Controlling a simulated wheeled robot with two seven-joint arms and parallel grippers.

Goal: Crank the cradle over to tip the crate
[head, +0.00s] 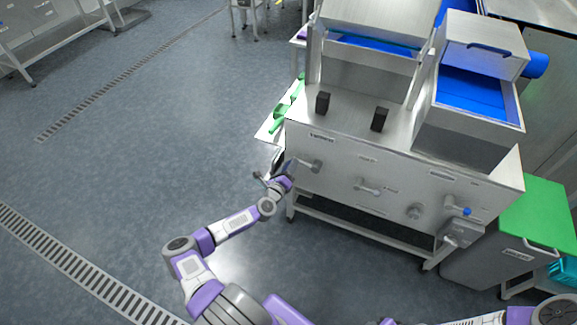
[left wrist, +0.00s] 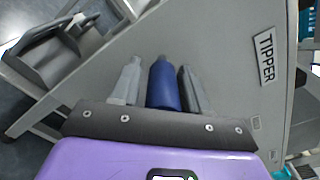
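The steel machine (head: 340,150) stands at the right of the head view, a small label at the left of its front panel. In the left wrist view a TIPPER sign (left wrist: 265,57) is on that panel. A crank (head: 312,165) sticks out below the label. Its blue grip (left wrist: 163,86) lies between the two grey fingers of my left gripper (left wrist: 163,84), which look closed closely on it. In the head view my left gripper (head: 279,184) is at the crank's outer end and hides the grip. I cannot make out the cradle or crate clearly. My right gripper is out of view.
More handles, including one with a blue knob (head: 467,211), stand on the front panel to the right. Two black blocks (head: 322,102) and a blue-lined bin (head: 470,140) are on top. A green-topped cabinet (head: 540,208) stands right.

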